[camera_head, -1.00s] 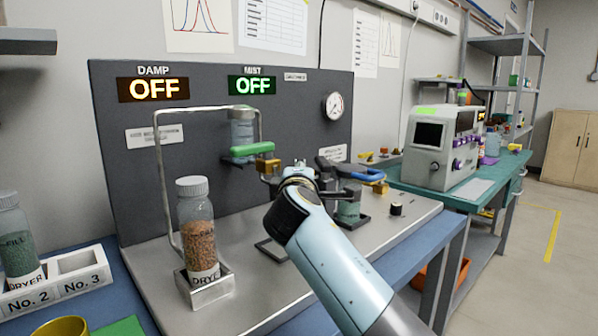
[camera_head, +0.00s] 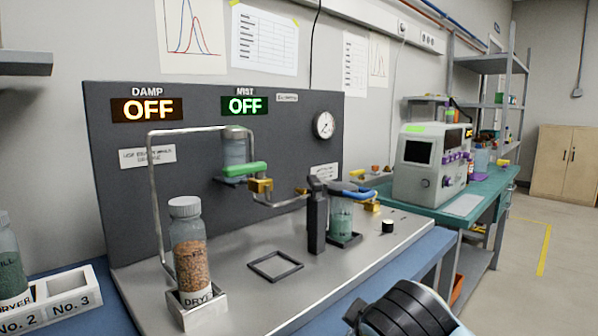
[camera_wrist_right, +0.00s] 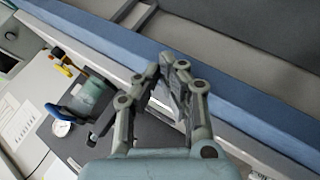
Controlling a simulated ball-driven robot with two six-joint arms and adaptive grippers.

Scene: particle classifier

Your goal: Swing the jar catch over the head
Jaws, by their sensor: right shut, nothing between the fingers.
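A jar with green contents (camera_head: 341,222) stands upright in a dark square holder at the right of the metal bench plate. A dark upright post (camera_head: 316,216) stands just left of it. A blue handle (camera_head: 346,188) lies roughly level above the jar, by its dark head; I cannot tell which part is the catch. In the right wrist view the jar (camera_wrist_right: 95,92) and blue handle (camera_wrist_right: 62,113) lie left of my right gripper (camera_wrist_right: 172,68). That gripper is shut and empty, clear of the jar. My left gripper is out of view.
A dryer bottle (camera_head: 190,255) with orange grains sits in a metal holder at the left. An empty square frame (camera_head: 275,266) lies on the plate. A green handle (camera_head: 243,170) is under a small upper vessel (camera_head: 235,148). A black knob (camera_head: 387,226) stands right of the jar.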

